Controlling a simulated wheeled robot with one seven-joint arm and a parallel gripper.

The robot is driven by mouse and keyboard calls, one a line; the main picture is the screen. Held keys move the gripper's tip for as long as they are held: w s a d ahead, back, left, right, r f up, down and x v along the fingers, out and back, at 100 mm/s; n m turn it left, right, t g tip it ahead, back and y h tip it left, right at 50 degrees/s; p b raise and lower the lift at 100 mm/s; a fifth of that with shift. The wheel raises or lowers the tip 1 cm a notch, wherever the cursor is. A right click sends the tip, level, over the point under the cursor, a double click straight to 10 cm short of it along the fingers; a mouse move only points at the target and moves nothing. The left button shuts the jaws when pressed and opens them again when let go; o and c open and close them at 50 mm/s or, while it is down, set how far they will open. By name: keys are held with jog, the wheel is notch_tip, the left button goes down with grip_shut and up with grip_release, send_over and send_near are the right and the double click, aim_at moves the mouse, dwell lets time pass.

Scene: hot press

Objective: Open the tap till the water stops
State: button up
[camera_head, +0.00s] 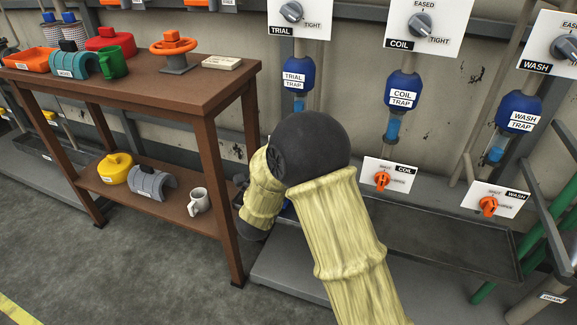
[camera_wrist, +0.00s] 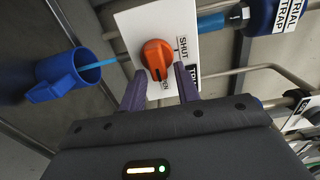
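In the wrist view the orange tap knob (camera_wrist: 157,54) sits on a white plate (camera_wrist: 128,24) marked SHUT at the right and an OPEN-like word, partly hidden, at the lower side. My gripper (camera_wrist: 160,80) is open, its two dark fingers apart at the knob's near end. I cannot tell whether they touch it. A thin blue water stream (camera_wrist: 108,62) runs from behind the plate toward a blue mug (camera_wrist: 60,80) at the left. The TRIAL trap (camera_wrist: 290,14) is at the upper right. In the head view my arm hides this tap and my gripper.
In the head view the COIL tap (camera_head: 382,180) and WASH tap (camera_head: 488,205) are to the right, above a dark tray (camera_head: 440,245). A brown table (camera_head: 140,88) with mugs and parts stands left, close to my arm. Pipes run along the wall.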

jog(key=shift+o, duration=0.2)
jog(key=p+v, duration=0.3)
jog(key=v, duration=1.4)
jog(key=shift+s, duration=0.2)
jog(key=w+d+n+g+y+p, duration=0.3)
jog(key=w+d+n+g+y, duration=0.35)
jog(key=n, duration=0.45)
jog(key=s+d+r+n+g+p, duration=0.2)
jog(key=s+d+n+g, duration=0.75)
jog(key=s+d, duration=0.65)
notch_tip(320, 180, up, 38)
jog(key=n+t+p, duration=0.1)
jog(key=p, duration=3.6)
jog(key=shift+n+t, duration=0.3)
jog(key=shift+n, duration=0.05)
